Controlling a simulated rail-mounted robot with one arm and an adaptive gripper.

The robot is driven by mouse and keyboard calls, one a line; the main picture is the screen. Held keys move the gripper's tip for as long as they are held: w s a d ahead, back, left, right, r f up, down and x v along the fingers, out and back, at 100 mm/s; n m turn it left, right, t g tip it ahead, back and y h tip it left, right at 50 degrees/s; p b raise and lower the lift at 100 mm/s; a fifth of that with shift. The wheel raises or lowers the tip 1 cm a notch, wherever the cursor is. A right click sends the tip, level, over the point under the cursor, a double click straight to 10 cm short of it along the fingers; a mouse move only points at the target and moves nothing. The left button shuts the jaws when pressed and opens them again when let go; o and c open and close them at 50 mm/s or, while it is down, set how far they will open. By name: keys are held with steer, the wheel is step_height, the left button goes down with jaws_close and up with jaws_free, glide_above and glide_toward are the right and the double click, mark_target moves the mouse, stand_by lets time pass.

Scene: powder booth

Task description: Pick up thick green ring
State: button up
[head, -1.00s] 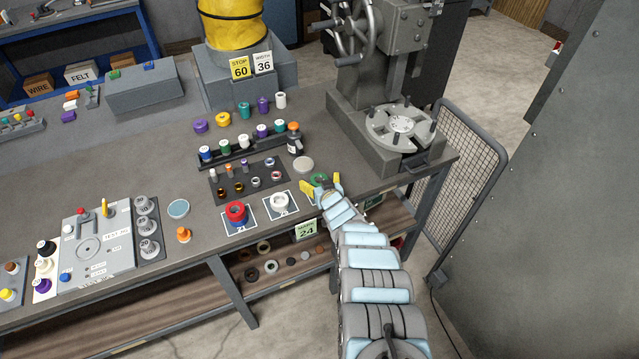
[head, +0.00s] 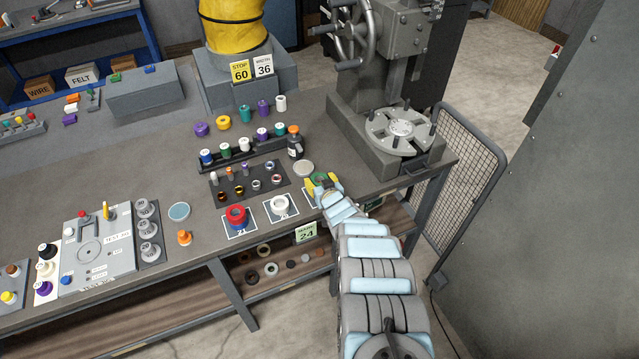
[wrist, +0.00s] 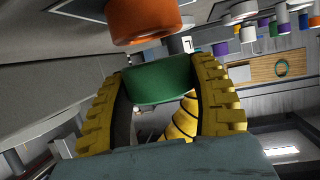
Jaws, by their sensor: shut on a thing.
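The thick green ring (head: 321,179) is at the right front part of the bench, partly hidden by my gripper in the head view. In the wrist view the green ring (wrist: 160,80) sits between the two ribbed yellow fingers. My gripper (head: 323,184) is shut on it, with one finger on each side; its fingers also show in the wrist view (wrist: 165,77). I cannot tell whether the ring is clear of the surface beneath it.
A white ring (head: 281,204) and a red ring (head: 237,213) sit on cards to the left. A heavy press base (head: 400,165) stands to the right. An orange round piece (wrist: 142,18) is near the ring.

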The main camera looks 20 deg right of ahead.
mark_target(320, 178)
steer(key=shift+r, duration=0.7)
steer(key=shift+s+a+r+p, duration=0.2)
steer(key=shift+s+r+p, duration=0.15)
steer(key=shift+s+r, duration=0.3)
steer(key=s+a+r+p, duration=0.3)
steer(key=s+r+p, duration=0.5)
steer(key=p, duration=1)
steer(key=s, duration=0.4)
steer(key=shift+r, duration=0.15)
